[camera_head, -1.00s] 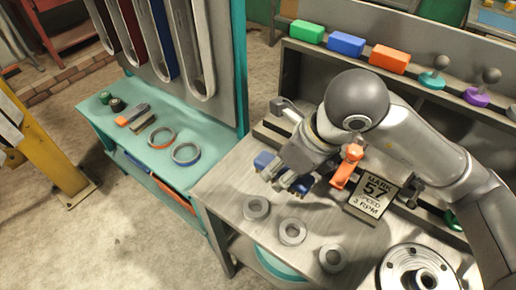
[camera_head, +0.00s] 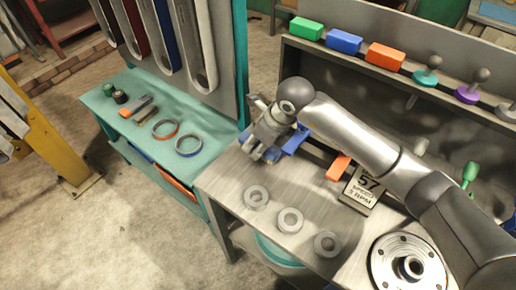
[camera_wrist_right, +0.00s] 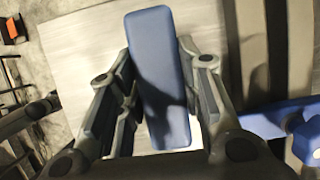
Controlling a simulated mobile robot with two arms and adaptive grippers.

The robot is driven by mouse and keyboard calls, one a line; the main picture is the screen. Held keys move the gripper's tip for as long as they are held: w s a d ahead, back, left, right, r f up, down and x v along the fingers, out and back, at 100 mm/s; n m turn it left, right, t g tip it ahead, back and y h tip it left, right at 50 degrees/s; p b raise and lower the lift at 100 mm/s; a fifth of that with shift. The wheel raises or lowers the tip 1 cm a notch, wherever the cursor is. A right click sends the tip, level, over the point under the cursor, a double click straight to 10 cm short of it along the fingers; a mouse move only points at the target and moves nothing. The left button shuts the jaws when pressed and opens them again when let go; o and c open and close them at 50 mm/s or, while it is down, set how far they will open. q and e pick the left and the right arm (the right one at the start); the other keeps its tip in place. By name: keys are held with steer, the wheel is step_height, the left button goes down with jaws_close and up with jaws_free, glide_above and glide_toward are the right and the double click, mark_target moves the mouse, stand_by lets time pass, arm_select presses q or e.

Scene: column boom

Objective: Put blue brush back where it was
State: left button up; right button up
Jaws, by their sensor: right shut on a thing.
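My right gripper (camera_head: 262,152) is over the far left part of the grey metal bench (camera_head: 225,185). In the right wrist view its two fingers stand on either side of a long blue block (camera_wrist_right: 160,75), taken to be the blue brush, and are shut on it. Its smooth back faces the wrist camera; no bristles show. In the head view the brush is mostly hidden by the fingers. Whether it touches the bench, I cannot tell. My left gripper is not in view.
Another blue piece (camera_head: 297,140) is close to the right of the gripper. An orange piece (camera_head: 338,167) and a number sign (camera_head: 362,190) are further right. Several grey rings, including one (camera_head: 256,197), lie in front. A blue block (camera_head: 344,41) sits on the back shelf.

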step_height(320, 180, down, 3)
steer(key=shift+f+p, duration=0.1)
steer(key=shift+p, duration=0.65)
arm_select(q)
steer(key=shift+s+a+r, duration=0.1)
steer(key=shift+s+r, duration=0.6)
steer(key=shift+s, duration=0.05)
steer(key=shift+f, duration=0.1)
arm_select(e)
steer(key=shift+f, duration=0.1)
steer(key=shift+f+b, duration=0.15)
steer(key=shift+b, duration=0.15)
steer(key=o, duration=1)
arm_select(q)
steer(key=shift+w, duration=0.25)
